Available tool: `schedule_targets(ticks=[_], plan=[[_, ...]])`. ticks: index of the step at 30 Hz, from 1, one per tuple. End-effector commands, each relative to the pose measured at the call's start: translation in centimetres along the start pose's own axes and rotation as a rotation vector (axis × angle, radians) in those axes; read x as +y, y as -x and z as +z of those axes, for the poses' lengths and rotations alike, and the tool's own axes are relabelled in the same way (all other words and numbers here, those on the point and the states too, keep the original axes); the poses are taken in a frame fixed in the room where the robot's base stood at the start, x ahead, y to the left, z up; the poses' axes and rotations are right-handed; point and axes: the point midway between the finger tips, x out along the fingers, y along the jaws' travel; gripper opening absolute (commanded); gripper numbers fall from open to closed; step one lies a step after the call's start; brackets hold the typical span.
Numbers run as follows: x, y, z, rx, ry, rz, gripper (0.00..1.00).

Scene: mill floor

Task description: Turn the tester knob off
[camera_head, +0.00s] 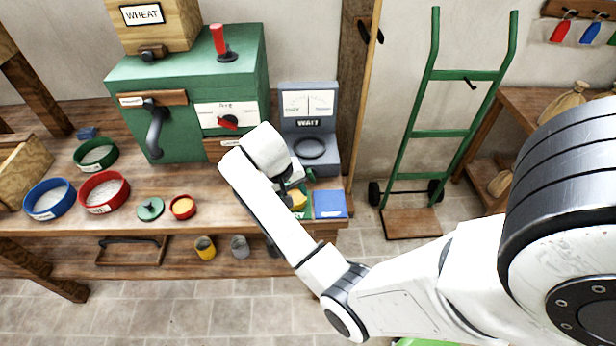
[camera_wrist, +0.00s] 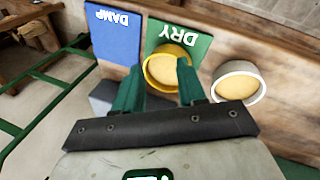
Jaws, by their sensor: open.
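A grey tester (camera_head: 330,105) with a dial gauge, a WAIT sign and a black ring (camera_head: 311,148) stands at the right end of the bench. I cannot make out a knob on it; my arm covers part of its lower left. A red knob (camera_head: 228,122) sits on the white scale of the green machine (camera_head: 185,85) to its left. My gripper (camera_wrist: 158,82) is open, its green fingers pointing at a yellow cup (camera_wrist: 168,68) on the green DRY mat (camera_wrist: 195,45). The cup lies at the fingertips; I cannot tell whether they touch it.
A blue DAMP mat (camera_wrist: 115,35) lies beside the green one. A white cup (camera_wrist: 238,82) of grain stands on the wood. Blue (camera_head: 50,198), red (camera_head: 104,192) and green (camera_head: 96,153) sieves are on the bench's left. A green hand truck (camera_head: 435,132) leans at right.

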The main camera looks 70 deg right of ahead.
Motion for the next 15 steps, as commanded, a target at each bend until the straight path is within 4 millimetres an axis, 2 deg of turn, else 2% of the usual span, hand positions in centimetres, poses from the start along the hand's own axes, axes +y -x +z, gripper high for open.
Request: schedule_targets(ticks=[1, 6, 10, 15], plan=[[0.7, 0.3, -1.9, -0.019, -0.059, 0.008, 0.4], [3.4, 2.0, -6.2, -0.093, -0.224, 0.042, 0.4], [5.0, 3.2, -8.1, -0.136, -0.303, 0.057, 0.4], [5.8, 4.0, -9.1, -0.162, -0.345, 0.065, 0.4]])
